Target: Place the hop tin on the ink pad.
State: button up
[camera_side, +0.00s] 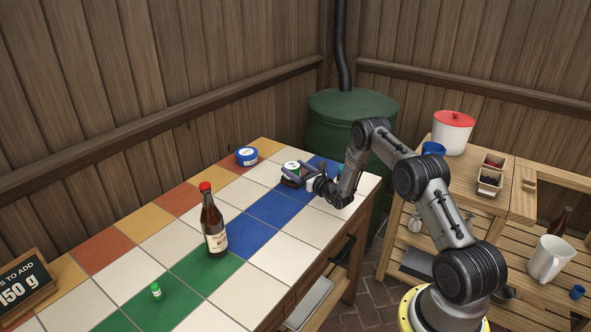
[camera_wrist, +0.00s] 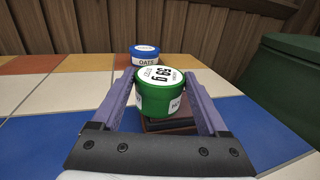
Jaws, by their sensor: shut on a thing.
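In the side view my gripper (camera_side: 298,175) reaches in from the right. A dark, low block that looks like the ink pad (camera_wrist: 168,125) lies below the tin, partly hidden by tin and fingers; its dark edge also shows in the side view (camera_side: 289,183). I cannot tell whether tin and pad touch.
A blue oats tin (camera_side: 246,157) stands behind the hop tin. A brown bottle (camera_side: 214,225) and a small green-capped vial (camera_side: 156,291) stand nearer the front. A small blue item (camera_side: 339,169) shows beside my wrist.

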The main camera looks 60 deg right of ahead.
jog(key=shift+f, duration=0.15)
jog(key=o, duration=1.4)
jog(key=shift+o, duration=0.2)
